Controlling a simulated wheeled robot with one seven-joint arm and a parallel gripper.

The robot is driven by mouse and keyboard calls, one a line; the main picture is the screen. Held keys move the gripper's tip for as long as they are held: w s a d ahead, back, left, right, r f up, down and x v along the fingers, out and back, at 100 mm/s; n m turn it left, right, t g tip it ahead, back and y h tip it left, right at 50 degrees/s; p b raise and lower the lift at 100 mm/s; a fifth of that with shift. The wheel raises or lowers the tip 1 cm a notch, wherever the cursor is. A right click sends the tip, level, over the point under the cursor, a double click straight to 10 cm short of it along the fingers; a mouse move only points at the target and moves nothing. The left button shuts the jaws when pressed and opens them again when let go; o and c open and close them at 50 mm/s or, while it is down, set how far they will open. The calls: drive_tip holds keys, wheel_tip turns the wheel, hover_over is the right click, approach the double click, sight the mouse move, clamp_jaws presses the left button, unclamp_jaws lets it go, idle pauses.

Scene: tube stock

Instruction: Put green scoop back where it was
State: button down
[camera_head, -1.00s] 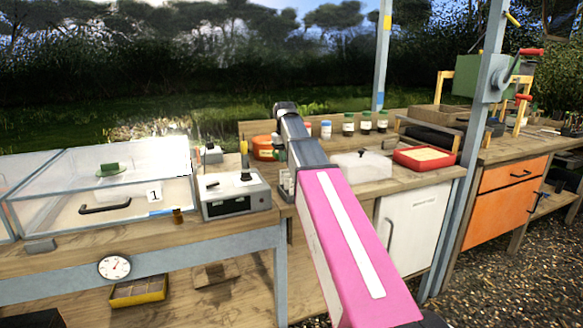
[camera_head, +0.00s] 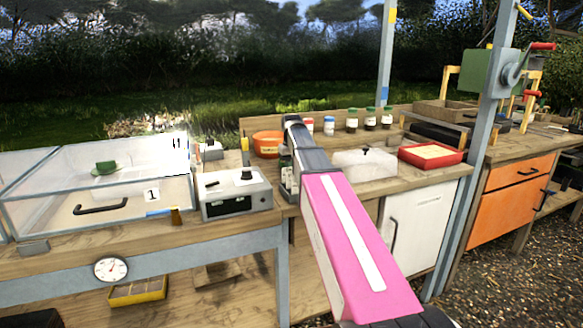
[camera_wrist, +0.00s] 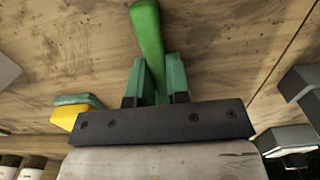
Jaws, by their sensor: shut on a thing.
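In the head view my pink and dark arm reaches over the bench, and my gripper and the scoop cannot be made out there.
A clear-walled case (camera_head: 95,190) holding a green item (camera_head: 104,168) stands at left. A grey device (camera_head: 236,194), orange tub (camera_head: 267,144), jars, whitish box (camera_head: 364,163) and red tray (camera_head: 430,155) line the bench. A yellow-and-teal item (camera_wrist: 68,112) is left of my gripper.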

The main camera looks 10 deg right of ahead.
drive_tip(key=c, duration=1.1)
unclamp_jaws()
drive_tip(key=shift+r, duration=0.1)
wheel_tip(320, 180, up, 12)
